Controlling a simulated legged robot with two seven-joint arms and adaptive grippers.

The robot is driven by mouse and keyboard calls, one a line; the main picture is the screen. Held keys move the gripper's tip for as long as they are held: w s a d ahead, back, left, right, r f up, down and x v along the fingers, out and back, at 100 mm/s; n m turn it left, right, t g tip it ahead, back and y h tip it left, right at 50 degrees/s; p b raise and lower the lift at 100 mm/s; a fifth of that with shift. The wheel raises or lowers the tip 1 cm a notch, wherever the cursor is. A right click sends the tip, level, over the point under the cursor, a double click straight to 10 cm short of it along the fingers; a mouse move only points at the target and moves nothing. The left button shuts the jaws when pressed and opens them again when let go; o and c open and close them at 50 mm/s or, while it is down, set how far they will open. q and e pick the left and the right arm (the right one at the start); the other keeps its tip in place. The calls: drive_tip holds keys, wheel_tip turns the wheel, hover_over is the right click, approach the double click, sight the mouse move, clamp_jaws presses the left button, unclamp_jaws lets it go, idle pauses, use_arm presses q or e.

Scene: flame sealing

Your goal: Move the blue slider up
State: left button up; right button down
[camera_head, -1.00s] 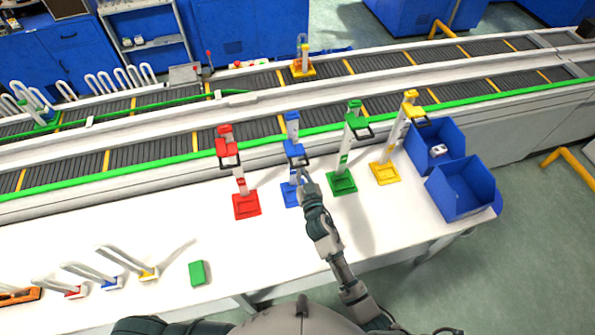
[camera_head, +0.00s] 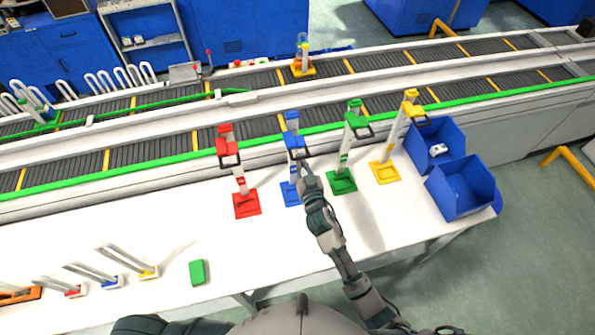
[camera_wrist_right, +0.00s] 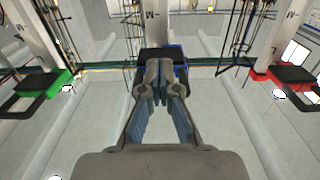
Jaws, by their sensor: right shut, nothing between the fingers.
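The blue slider (camera_head: 296,143) sits high on its white upright post, a little below the blue top cap (camera_head: 292,117). The blue base (camera_head: 291,194) stands on the white table. My right gripper (camera_head: 302,168) is shut and empty, with its tips at the slider's dark handle. In the right wrist view the gripper (camera_wrist_right: 160,80) has its closed tips against or just under the black handle (camera_wrist_right: 163,54) of the blue slider (camera_wrist_right: 181,71); exact contact is hard to tell. My left gripper is not in view.
A red slider (camera_head: 228,147) stands to the left. A green slider (camera_head: 357,121) and a yellow slider (camera_head: 413,111) stand to the right, the green one close to my arm. Blue bins (camera_head: 463,188) are at the table's right end. A green block (camera_head: 197,272) lies on the table (camera_head: 150,225).

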drive_tip(key=shift+r, duration=1.65)
drive_tip(key=shift+f+b, duration=0.55)
drive_tip(key=shift+f, duration=0.35)
drive_tip(key=p, duration=0.1)
approach(301, 157)
drive_tip(key=shift+s+f, duration=0.15)
drive_tip(key=shift+f, duration=0.2)
